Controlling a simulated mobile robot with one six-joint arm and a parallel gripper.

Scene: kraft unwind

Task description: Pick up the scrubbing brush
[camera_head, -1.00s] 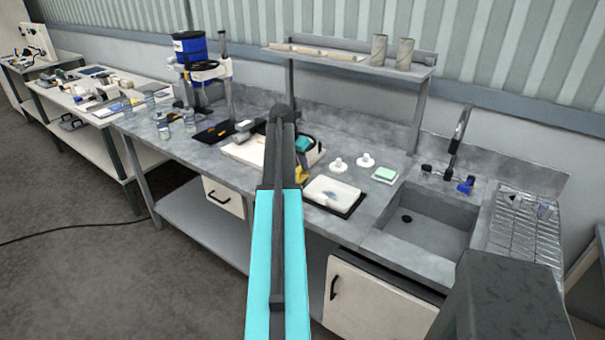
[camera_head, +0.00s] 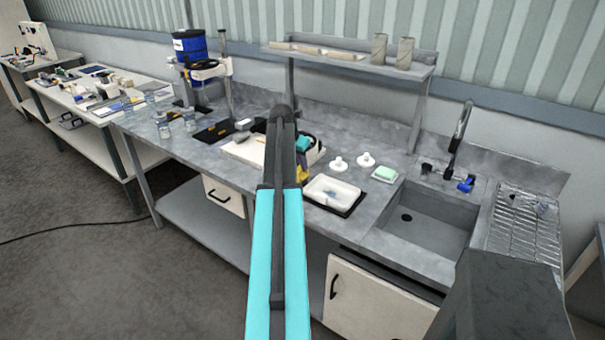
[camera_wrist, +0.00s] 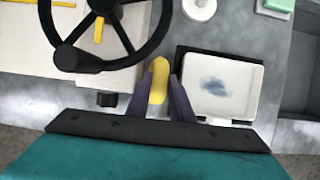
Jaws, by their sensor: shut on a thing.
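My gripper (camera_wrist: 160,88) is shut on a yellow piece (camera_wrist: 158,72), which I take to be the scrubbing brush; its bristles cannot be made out. In the wrist view the yellow piece stands between the two dark fingers, just left of the white tray. In the head view the gripper (camera_head: 304,171) is partly hidden behind my arm, left of the tray, and only a little yellow shows. I cannot tell whether the brush touches the counter.
A white tray (camera_wrist: 245,105) with a blue-grey smear lies on a black mat, close right. A black spoked wheel (camera_wrist: 77,58) is close left, over a white board. The sink (camera_head: 423,222) and a green sponge (camera_head: 385,173) are further right.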

